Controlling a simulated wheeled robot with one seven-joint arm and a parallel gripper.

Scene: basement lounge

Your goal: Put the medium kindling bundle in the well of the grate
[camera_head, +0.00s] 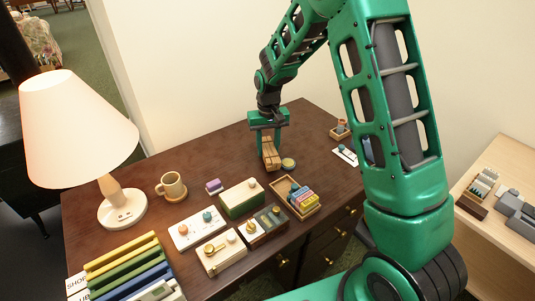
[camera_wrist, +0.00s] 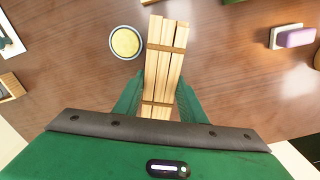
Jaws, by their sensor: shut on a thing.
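A bundle of pale wooden sticks (camera_head: 270,154) with two brown bands is between the fingers of my gripper (camera_head: 268,143), above or at the dark desk top. It also shows in the wrist view (camera_wrist: 165,60), running lengthwise away from my gripper (camera_wrist: 158,98), which is shut on it. I cannot tell whether its lower end touches the desk. No other bundle is in view to compare its size. I cannot make out a grate in either view.
A small round tin (camera_head: 288,163) stands close right of the bundle. A wooden tray (camera_head: 316,211) with coloured blocks, a green-sided box (camera_head: 241,203), knob panels, a purple-topped block (camera_head: 213,186), a mug (camera_head: 172,186) and a lamp (camera_head: 80,125) fill the front and left. The desk's back left is bare.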

